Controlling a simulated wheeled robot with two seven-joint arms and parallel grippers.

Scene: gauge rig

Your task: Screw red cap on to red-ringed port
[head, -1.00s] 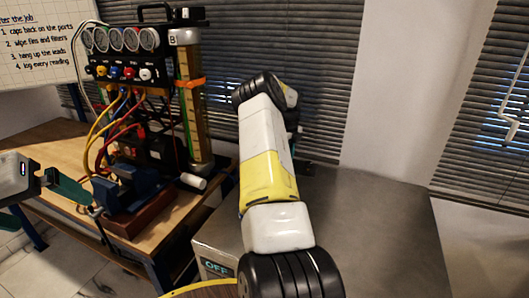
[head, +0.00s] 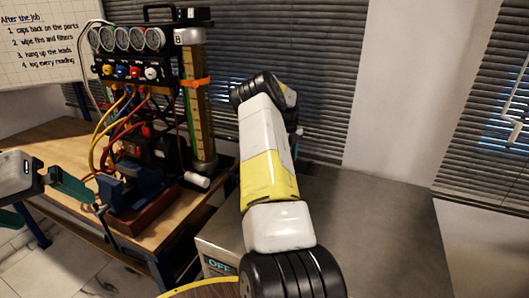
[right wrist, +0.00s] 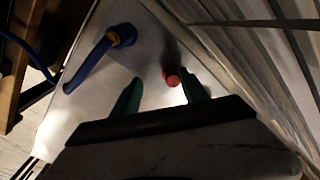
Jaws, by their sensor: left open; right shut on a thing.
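A small red cap (right wrist: 172,76) shows between the green fingers of my right gripper (right wrist: 160,84) in the right wrist view, close against the right finger. The right gripper is shut on it; the exact contact is dark. My left gripper (head: 82,212) is open and empty at lower left.
A grey metal surface (head: 370,215) lies at right, mostly clear. A blue vise (head: 140,185) and a white cylinder (head: 196,180) are on the bench (head: 48,145).

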